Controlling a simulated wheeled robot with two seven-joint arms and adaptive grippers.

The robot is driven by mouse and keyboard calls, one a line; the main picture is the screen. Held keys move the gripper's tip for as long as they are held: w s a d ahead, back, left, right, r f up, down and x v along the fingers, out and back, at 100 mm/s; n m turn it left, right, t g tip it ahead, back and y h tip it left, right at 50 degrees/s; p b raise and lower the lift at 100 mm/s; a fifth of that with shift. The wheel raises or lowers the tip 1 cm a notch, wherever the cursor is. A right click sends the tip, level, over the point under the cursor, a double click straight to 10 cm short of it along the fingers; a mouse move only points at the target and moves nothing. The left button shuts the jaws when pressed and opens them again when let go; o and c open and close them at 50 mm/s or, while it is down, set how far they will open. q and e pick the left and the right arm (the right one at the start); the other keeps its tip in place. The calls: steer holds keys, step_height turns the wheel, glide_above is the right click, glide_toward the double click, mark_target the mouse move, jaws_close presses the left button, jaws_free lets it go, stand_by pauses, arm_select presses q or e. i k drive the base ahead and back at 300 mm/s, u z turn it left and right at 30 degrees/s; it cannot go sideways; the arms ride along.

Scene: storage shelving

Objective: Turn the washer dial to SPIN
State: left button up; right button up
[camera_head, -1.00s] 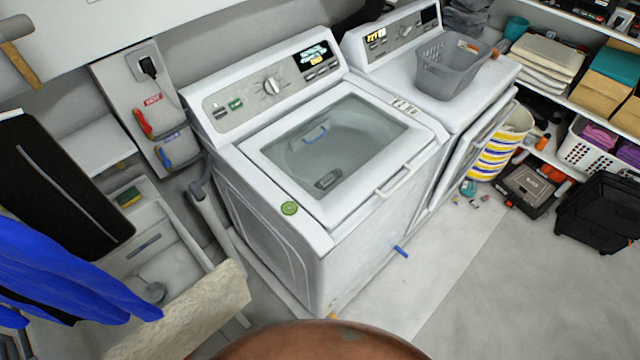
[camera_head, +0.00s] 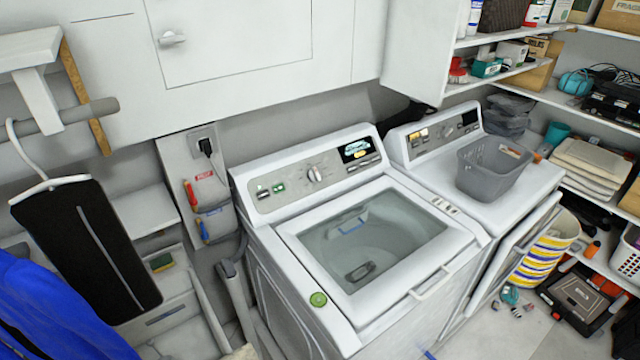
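The washer (camera_head: 335,309) is a white top-loader in the middle of the head view, with its glass lid (camera_head: 375,240) down. Its grey control panel (camera_head: 297,182) runs along the back edge. The round silver washer dial (camera_head: 314,174) sits near the panel's middle, left of a lit display (camera_head: 355,150). The dial's markings are too small to read, so I cannot tell its setting. Neither of my grippers shows in this view.
The dryer (camera_head: 517,210) stands to the right with a grey basket (camera_head: 491,167) on top and its front door ajar. A striped hamper (camera_head: 543,250) stands beside it. Hanging clothes (camera_head: 87,255) and a sink are at left. White cabinets (camera_head: 255,40) hang above the washer.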

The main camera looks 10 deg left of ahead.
mark_target(314, 175)
steer(key=k, duration=0.5)
steer(key=u, duration=1.1)
steer(key=i, duration=0.7)
steer(key=z, duration=0.25)
